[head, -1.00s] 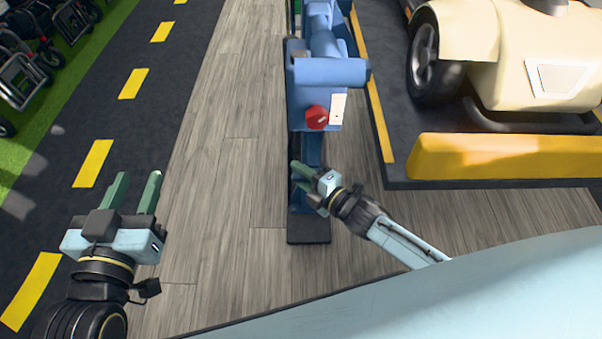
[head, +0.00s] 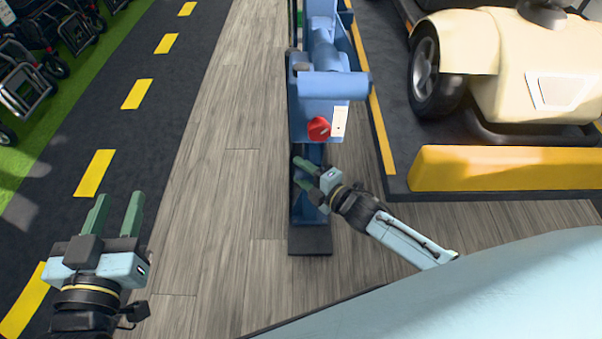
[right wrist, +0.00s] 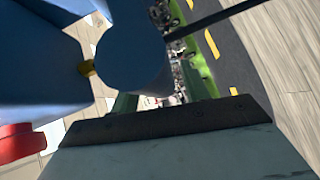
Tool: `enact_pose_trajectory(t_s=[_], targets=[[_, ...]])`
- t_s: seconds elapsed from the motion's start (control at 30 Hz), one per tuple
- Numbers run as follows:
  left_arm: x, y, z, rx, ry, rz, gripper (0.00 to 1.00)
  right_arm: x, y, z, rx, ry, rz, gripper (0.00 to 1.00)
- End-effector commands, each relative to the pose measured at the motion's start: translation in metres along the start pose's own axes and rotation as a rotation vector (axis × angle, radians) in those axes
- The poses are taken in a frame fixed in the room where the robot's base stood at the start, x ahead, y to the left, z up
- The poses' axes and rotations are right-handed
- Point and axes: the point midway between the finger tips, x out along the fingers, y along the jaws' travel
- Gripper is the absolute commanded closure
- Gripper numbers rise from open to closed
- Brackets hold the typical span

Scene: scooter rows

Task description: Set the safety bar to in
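A blue machine on a post (head: 322,110) stands in the middle of the head view, with a rounded blue crosspiece (head: 333,85), a red knob (head: 319,129) and a white label plate (head: 340,122). I cannot tell which part is the safety bar. My right gripper (head: 298,172) is open and empty, at the post below the red knob. In the right wrist view, a large blue rounded part (right wrist: 130,50) fills the area close beyond the fingers, and the red knob (right wrist: 20,143) shows at the left edge. My left gripper (head: 120,198) is open and empty at the lower left, away from the machine.
A cream scooter (head: 545,75) stands on a dark platform behind a yellow block (head: 500,168) at the right. Several folded frames with wheels (head: 45,50) stand on green ground at the upper left. The plank floor (head: 215,180) left of the machine is clear.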

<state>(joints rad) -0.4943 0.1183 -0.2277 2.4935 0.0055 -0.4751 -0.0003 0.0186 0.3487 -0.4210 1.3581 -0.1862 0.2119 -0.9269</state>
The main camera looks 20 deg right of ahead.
Motion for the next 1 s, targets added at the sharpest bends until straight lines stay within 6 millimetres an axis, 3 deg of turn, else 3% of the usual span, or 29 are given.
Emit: enact_pose_trajectory(t_s=[0.4,0.67,1.0], targets=[[-0.001,0.000,0.001,0.000,-0.015,0.000,0.63,-0.003,0.001,-0.001,0.001,0.002,0.000,0.50],[-0.011,-0.008,0.039,0.004,-0.256,-0.021,0.63,-0.027,0.001,-0.001,0.002,0.002,-0.002,0.50],[-0.048,-0.021,0.093,0.002,-0.634,-0.055,0.63,-0.069,0.001,-0.001,0.001,0.002,-0.002,0.50]])
